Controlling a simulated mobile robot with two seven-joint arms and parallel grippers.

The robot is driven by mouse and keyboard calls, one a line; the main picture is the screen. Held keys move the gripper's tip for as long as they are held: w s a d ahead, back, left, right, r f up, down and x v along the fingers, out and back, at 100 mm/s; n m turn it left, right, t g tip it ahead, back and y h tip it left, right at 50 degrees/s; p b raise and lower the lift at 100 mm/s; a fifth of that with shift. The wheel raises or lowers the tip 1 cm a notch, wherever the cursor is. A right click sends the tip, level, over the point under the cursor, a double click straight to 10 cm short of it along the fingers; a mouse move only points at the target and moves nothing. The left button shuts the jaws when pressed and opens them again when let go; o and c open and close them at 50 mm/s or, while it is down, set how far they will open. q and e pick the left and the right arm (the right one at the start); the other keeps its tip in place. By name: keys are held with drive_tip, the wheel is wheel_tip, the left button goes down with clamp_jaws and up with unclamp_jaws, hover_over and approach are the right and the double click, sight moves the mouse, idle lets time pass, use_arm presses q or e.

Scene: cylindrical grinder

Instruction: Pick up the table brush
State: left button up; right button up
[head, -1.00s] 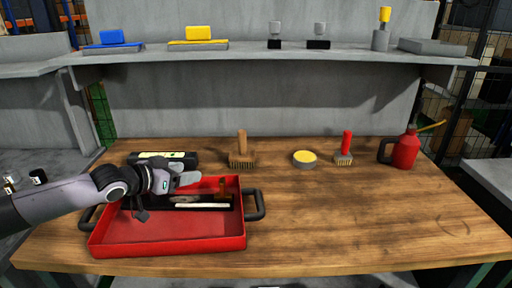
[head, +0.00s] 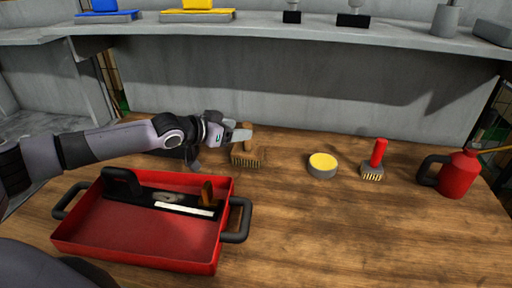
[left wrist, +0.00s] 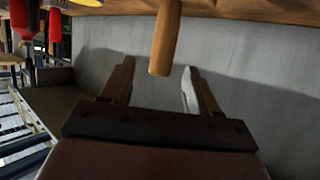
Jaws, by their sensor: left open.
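The table brush (head: 246,158) stands upright on its bristles on the wooden table, near the back, with its wooden handle pointing up. My left gripper (head: 238,134) is at the height of the handle, and its fingers partly cover the handle in the head view. In the left wrist view the wooden handle (left wrist: 166,38) appears ahead of the open fingers (left wrist: 157,80), roughly in line with the gap between them. The handle does not look gripped. My right gripper is out of view.
A red tray (head: 130,250) with black handles holds a black tool (head: 150,195) at left front. A yellow-topped round tin (head: 322,166), a red-handled brush (head: 376,160) and a red oil can (head: 460,175) stand to the right. A grey shelf (head: 300,32) runs behind, above the table.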

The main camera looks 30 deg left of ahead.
sight(248, 143)
use_arm(q)
drive_tip(key=shift+x, duration=3.4)
drive_tip(key=shift+r, duration=0.1)
clamp_jaws()
